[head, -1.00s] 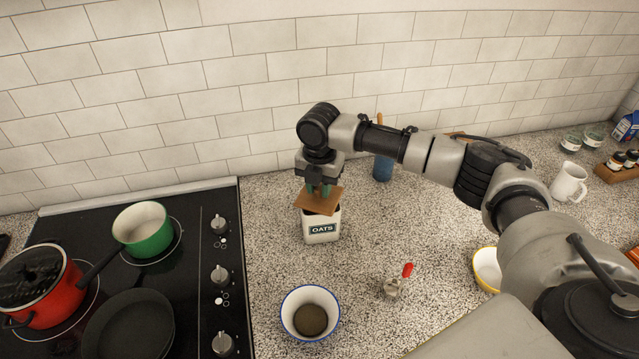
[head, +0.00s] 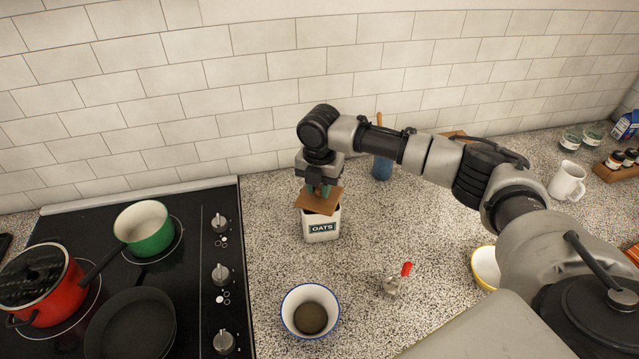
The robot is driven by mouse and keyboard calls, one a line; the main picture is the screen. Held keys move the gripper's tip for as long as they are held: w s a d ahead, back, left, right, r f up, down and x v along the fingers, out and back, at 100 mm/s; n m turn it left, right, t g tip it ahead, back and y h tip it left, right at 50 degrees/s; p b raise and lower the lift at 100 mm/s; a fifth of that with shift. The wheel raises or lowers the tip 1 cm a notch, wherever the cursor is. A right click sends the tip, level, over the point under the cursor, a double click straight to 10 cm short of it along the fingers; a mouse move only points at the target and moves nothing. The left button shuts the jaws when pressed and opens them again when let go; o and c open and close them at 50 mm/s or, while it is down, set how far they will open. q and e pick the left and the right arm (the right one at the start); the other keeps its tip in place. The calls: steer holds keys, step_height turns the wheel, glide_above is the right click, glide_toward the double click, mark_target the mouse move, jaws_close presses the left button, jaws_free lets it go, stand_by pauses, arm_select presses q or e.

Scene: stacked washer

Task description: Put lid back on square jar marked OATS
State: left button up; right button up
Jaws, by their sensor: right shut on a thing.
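The white square jar marked OATS (head: 321,230) stands upright on the speckled counter, right of the cooktop. My right gripper (head: 319,190) points down above it and is shut on the brown wooden lid (head: 316,204). The lid is tilted and turned relative to the jar, over its top. A dark part of the jar's opening shows below the lid's right side. Whether the lid touches the rim I cannot tell. My left gripper is not in view.
A black cooktop (head: 190,275) with a green pot (head: 145,228), a red pot (head: 45,285) and a dark pan (head: 130,325) is at left. A blue-rimmed bowl (head: 310,312) and a red-handled metal tool (head: 396,280) stand in front. A blue container (head: 382,168) is behind.

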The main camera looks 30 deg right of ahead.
steer(key=shift+p, duration=0.4)
stand_by(0.6)
steer(key=o, duration=1.5)
steer(key=shift+r+p, duration=3.5)
steer(key=shift+p, duration=0.05)
